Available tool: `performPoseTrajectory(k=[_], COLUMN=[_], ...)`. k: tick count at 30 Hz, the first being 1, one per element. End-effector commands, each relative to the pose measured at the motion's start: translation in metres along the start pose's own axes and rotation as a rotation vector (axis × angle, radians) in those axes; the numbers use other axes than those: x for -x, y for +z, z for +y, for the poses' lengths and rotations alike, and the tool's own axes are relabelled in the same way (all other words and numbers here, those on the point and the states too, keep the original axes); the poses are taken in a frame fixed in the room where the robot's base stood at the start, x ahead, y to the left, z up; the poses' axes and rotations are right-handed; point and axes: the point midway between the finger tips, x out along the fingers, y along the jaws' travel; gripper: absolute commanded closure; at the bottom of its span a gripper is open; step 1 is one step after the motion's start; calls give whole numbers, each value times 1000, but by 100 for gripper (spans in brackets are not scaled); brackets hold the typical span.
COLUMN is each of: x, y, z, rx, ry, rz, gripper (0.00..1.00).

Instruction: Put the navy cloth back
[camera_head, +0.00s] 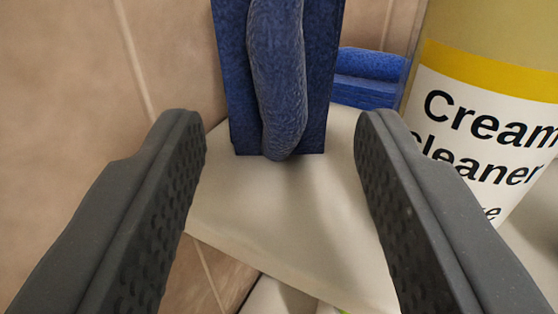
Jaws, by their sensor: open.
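A navy cloth (277,80) stands upright at the top centre, with a thick rounded fold down its front. Its lower end is at a pale cart shelf (235,195), and its top is cut off by the frame. My gripper (280,125) is open, with one dark ridged finger on each side. The cloth is between and beyond the fingertips, and neither finger visibly touches it. I cannot see anything between the fingers nearer to me.
A brighter blue folded item (368,78) lies behind, between cloth and bottle. A tan tiled surface (65,80) fills the left. Pale items partly show below the shelf edge.

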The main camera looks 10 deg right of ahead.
Motion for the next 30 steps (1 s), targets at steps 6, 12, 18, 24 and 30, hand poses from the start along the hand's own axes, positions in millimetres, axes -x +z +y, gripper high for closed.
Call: performPoseTrajectory(k=[6,12,18,24,30], x=[36,57,66,66,58], y=[1,1,0,0,-22], z=[0,0,0,1,-3], rx=[0,1,0,1,-38], ry=[-2,-1,1,1,-26], rz=[-1,-2,1,0,-5], gripper=[56,56,56,56,56])
